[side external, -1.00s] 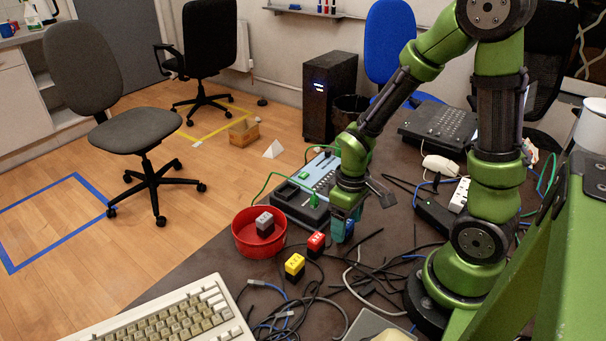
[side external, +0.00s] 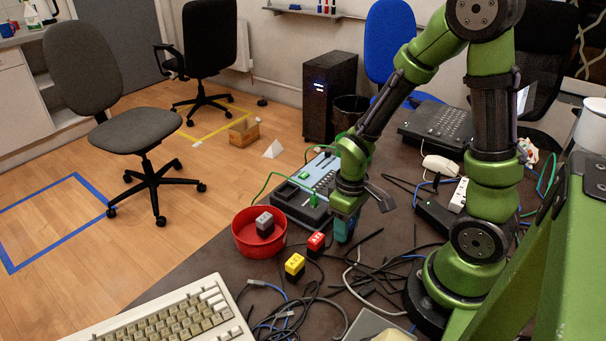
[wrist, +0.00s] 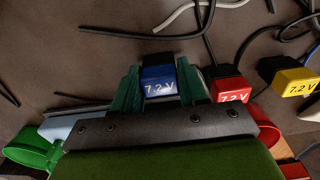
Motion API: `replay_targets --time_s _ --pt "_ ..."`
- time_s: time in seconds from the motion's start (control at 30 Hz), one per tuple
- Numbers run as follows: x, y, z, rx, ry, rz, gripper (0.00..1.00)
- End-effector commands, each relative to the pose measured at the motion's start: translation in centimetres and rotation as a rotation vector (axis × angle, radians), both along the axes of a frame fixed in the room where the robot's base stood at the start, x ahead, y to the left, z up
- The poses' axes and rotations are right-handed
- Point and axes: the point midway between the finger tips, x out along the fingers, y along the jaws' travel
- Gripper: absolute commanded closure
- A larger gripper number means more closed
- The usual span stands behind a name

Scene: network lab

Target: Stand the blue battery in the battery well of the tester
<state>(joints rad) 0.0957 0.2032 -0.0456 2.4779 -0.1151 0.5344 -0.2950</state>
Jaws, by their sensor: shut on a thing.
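The blue battery (wrist: 160,82), marked 7.2 V, sits between the two green fingers of my gripper (wrist: 157,88) in the wrist view. My gripper is shut on it. In the side external view my gripper (side external: 345,225) points down, low over the dark table, and mostly hides the blue battery. The tester (side external: 306,188), a pale blue and black device with a green cable, lies to the left of and behind my gripper. I cannot make out its battery well clearly in the side view.
A red battery (side external: 316,241) and a yellow battery (side external: 294,264) stand on the table left of my gripper. A red bowl (side external: 243,246) holds a grey battery (side external: 265,223). Loose black cables (side external: 310,303) lie in front. A keyboard (side external: 175,318) is at the near edge.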

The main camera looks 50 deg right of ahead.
Motion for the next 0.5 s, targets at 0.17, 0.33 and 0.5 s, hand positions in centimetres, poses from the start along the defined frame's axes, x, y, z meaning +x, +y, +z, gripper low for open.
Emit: replay_targets --time_s 0.17,0.33,0.5 --pt "0.2 0.0 2.0 -0.001 -0.007 -0.001 0.90" --pt "0.2 0.0 5.4 -0.001 -0.010 -0.001 0.90" --pt "0.1 0.0 8.3 -0.001 -0.007 0.000 0.90"
